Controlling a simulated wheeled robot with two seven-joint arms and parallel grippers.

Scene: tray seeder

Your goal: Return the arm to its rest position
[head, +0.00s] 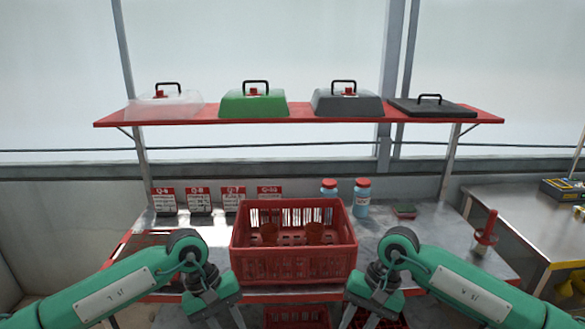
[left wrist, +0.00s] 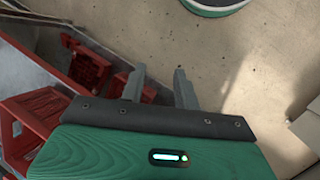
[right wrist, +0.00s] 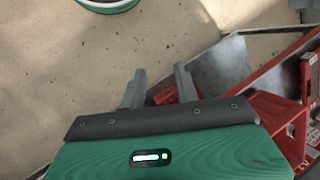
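My left arm comes in from the left in the head view, with its left gripper (head: 228,322) low at the bottom edge and partly cut off. In the left wrist view the left gripper (left wrist: 158,88) has its two fingers apart with nothing between them, above the floor. My right gripper (head: 365,320) is also low at the bottom edge in the head view. In the right wrist view the right gripper (right wrist: 158,88) has its fingers apart and empty, with floor behind them.
A red crate (head: 293,265) with pots inside stands at the table's front between the arms. A red shelf (head: 300,114) holds several lids. Bottles (head: 361,197), cards (head: 230,200), a sponge (head: 403,210) and a red-handled tool (head: 487,230) are on the table. Red crates (left wrist: 88,72) are below.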

